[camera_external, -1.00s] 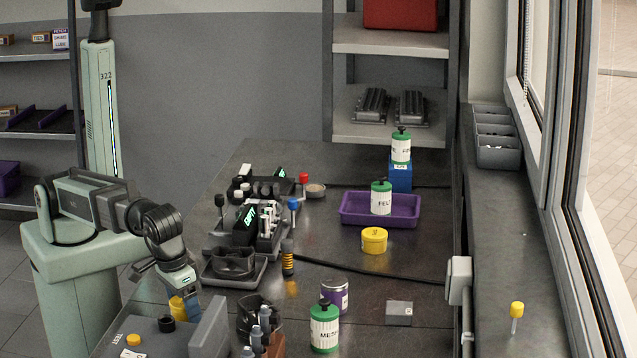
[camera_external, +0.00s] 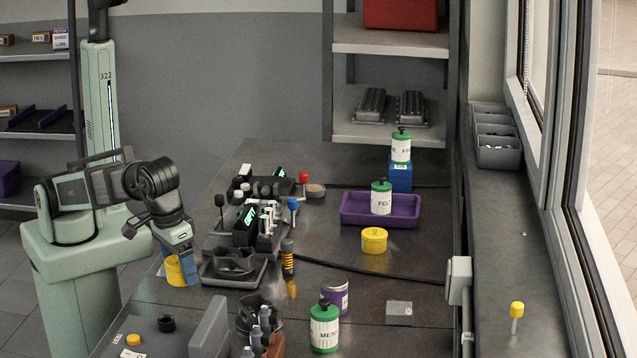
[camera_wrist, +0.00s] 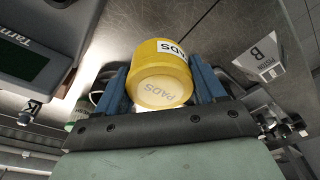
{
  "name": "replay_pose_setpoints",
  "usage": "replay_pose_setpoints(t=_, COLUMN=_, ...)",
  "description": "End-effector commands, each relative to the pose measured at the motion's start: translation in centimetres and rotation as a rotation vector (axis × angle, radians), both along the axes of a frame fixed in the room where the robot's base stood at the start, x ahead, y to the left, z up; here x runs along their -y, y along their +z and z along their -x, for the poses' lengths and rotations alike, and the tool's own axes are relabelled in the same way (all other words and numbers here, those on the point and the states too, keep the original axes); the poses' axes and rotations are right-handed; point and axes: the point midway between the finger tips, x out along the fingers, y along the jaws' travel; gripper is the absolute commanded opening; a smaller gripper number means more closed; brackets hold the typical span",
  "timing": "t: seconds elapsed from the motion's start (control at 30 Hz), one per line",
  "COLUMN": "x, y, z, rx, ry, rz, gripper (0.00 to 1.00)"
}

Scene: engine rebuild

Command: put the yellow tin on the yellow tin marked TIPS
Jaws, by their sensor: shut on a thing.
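My gripper (camera_external: 182,268) is shut on a yellow tin (camera_external: 174,271) at the left edge of the bench. In the wrist view the tin (camera_wrist: 163,70) reads PADS on its lid and side, and sits between the blue fingers of my gripper (camera_wrist: 163,88). Another yellow tin (camera_external: 374,241) stands upright on the bench to the right, just in front of the purple tray. Its marking is too small to read. It is well apart from my gripper.
Between the tins are a grey tray (camera_external: 232,271) with dark parts, a black-and-yellow tool (camera_external: 288,262) and an engine assembly (camera_external: 262,225). The purple tray (camera_external: 352,216) holds a green-capped bottle (camera_external: 381,198). A purple can (camera_external: 336,297) and another green-capped bottle (camera_external: 324,328) stand nearer.

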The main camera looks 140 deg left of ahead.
Motion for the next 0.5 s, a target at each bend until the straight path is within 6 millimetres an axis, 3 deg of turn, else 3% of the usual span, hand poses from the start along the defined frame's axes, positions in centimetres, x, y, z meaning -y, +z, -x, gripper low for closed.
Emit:
replay_pose_setpoints(t=0.17, x=-2.1, y=0.0, z=0.2, rx=0.000, ry=0.034, rz=0.000, gripper=0.36)
replay_pose_setpoints(t=0.5, x=-11.4, y=-0.1, z=1.9, rx=-0.003, ry=0.187, rz=0.000, gripper=0.36)
